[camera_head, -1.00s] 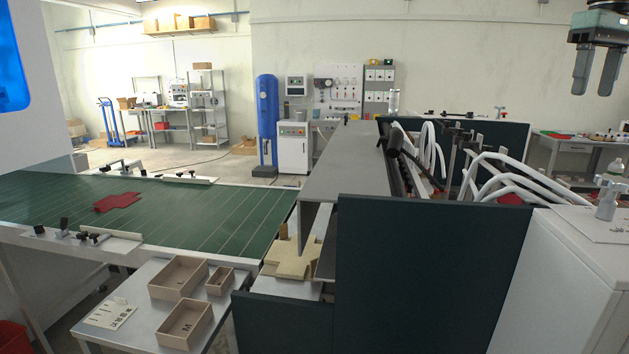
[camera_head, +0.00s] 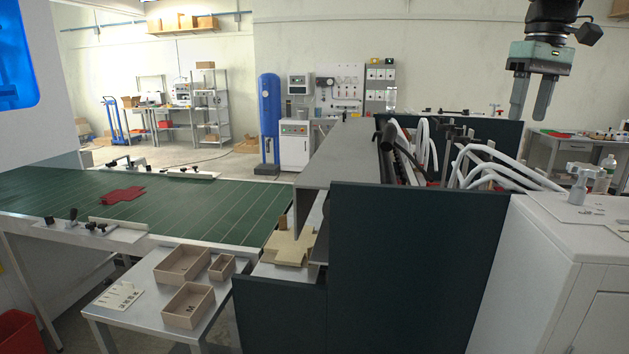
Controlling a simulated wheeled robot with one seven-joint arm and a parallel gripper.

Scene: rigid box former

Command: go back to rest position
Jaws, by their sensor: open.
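My gripper (camera_head: 531,97) hangs at the upper right, fingers pointing down, with a clear gap between them and nothing held. It is in the air above and behind the white hoses and the machine's dark side panel (camera_head: 415,265), touching nothing. A red cross-shaped sheet (camera_head: 122,196) lies flat on the green conveyor table (camera_head: 215,220) at left. A tan cross-shaped board (camera_head: 291,249) rests by the machine's infeed.
A small metal table (camera_head: 150,318) at front left holds light wooden boxes (camera_head: 188,304) and a cream card. White hoses (camera_head: 500,155) rise from the machine below my gripper.

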